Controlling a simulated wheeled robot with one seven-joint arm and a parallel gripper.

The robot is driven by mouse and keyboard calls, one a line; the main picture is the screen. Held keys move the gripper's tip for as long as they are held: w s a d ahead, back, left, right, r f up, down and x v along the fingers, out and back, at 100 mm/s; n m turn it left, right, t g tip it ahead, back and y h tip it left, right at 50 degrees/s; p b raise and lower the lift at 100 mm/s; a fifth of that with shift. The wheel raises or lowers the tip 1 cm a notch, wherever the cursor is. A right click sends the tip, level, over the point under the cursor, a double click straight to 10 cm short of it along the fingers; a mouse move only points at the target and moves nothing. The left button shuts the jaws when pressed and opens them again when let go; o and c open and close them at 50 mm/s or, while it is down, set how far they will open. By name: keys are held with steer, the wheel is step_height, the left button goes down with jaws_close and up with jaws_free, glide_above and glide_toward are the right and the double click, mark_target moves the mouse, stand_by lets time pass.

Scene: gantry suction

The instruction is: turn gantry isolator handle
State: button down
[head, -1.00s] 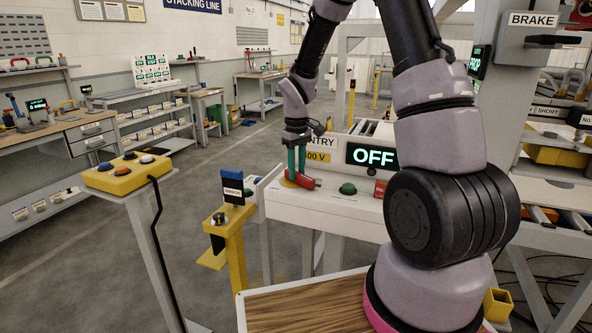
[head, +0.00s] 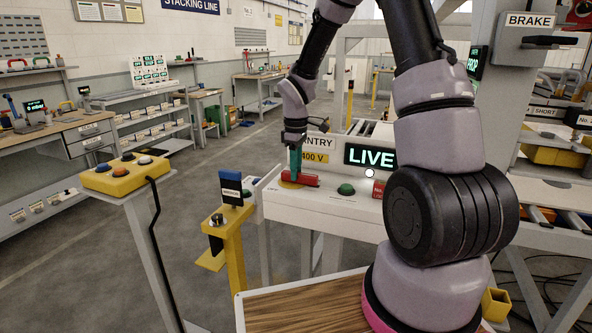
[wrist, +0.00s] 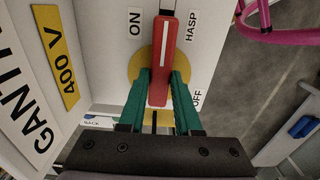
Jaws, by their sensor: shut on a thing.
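The red isolator handle (head: 309,181) sits on its round yellow plate (head: 290,185) on the white gantry console (head: 335,205). My gripper (head: 295,175), with green fingers, points down at it and is shut on it. In the wrist view the red handle (wrist: 166,50), with a white line along it, lies between the two fingers (wrist: 160,85). Its long end points to the top, between the ON label (wrist: 135,22) and the HASP label (wrist: 191,27). The OFF label (wrist: 197,97) is beside the right finger. The console display (head: 370,157) reads LIVE.
A green button (head: 346,189) and a red block (head: 379,188) are right of the handle. A yellow post with a blue-topped tag (head: 231,187) stands left of the console. A yellow button box (head: 127,173) is further left, with open floor between.

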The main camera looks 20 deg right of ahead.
steer(key=c, duration=0.6)
jaws_free()
step_height(320, 180, up, 11)
steer(key=s+d+r+m+t+y, duration=0.1)
steer(key=s+d+r+m+t, duration=0.1)
steer(key=s+r+m, duration=0.5)
steer(key=s+d+r+m+t+y, duration=0.1)
steer(key=s+r+m+t, duration=0.4)
steer(key=s, duration=1.1)
step_height(320, 180, up, 5)
steer(key=d+m, duration=0.1)
steer(key=m, duration=0.2)
